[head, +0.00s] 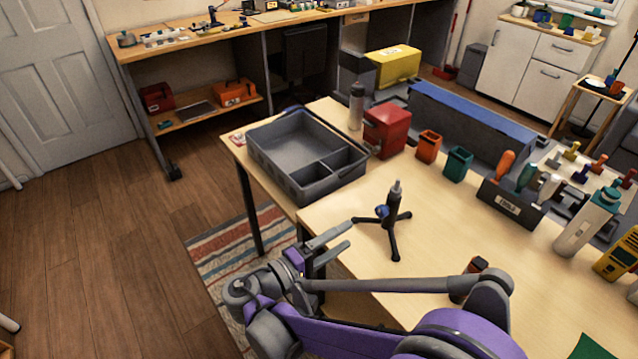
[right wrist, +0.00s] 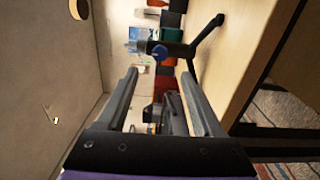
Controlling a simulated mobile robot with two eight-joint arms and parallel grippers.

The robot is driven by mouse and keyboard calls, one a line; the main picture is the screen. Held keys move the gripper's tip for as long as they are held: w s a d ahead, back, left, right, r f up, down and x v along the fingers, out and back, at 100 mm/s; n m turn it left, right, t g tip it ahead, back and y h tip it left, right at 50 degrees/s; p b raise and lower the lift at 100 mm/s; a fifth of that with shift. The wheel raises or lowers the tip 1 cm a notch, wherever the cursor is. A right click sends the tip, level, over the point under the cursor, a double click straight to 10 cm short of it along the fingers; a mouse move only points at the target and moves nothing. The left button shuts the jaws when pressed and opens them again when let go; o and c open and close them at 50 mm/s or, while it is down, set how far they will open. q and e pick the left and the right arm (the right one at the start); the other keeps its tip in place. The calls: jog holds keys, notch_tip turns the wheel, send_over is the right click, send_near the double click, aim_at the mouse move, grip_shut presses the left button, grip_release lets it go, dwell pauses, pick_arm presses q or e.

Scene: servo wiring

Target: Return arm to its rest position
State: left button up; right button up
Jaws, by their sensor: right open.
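My right gripper (head: 328,240) is in the lower middle of the head view, beside the near-left edge of the front table. Its two grey fingers are apart, with nothing between them. In the right wrist view the fingers (right wrist: 160,95) are parallel and open. A small dark tripod stand (head: 388,215) with a blue knob stands upright on the table, a little beyond and right of the gripper, not touching it. The stand also shows past the fingertips in the right wrist view (right wrist: 182,48). My left gripper does not show.
A grey divided tray (head: 290,180) sits at the table's left end. A red box (head: 386,130), an orange cup (head: 428,146), a green cup (head: 457,163) and a tool holder (head: 512,205) stand farther back. The tabletop around the stand is mostly clear. Open floor lies left.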

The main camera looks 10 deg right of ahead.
jog(key=s+d+y+p, duration=0.1)
jog(key=d, duration=0.1)
jog(key=s+d+g+y, duration=0.1)
jog(key=d, duration=0.1)
jog(key=s+d+f+g+y+p, duration=0.1)
jog(key=d+y, duration=0.1)
jog(key=shift+s+d+p, duration=0.2)
jog(key=shift+d+p, duration=0.05)
jog(key=shift+p, duration=0.05)
jog(key=s+y, duration=0.1)
jog(key=s+d+f+y+p, duration=0.1)
jog(key=s, duration=0.1)
jog(key=s+f+g+y+p, duration=0.1)
jog(key=y, duration=0.1)
jog(key=shift+s+d, duration=0.35)
jog(key=shift+d, duration=0.05)
jog(key=s+y, duration=0.1)
jog(key=s+a+m+y+p, duration=0.1)
jog(key=s+y, duration=0.1)
jog(key=s, duration=0.1)
jog(key=shift+a+f+p, duration=0.15)
jog(key=shift+f+p, duration=0.15)
jog(key=shift+f, duration=0.1)
jog(key=s+a+r+m+t+y+p, duration=0.1)
jog(key=s+a+m+y+p, duration=0.1)
jog(key=a+y, duration=0.3)
jog(key=shift+s+r+m+t+y+p, duration=0.3)
jog(key=shift+s+m, duration=0.5)
jog(key=shift+s, duration=0.1)
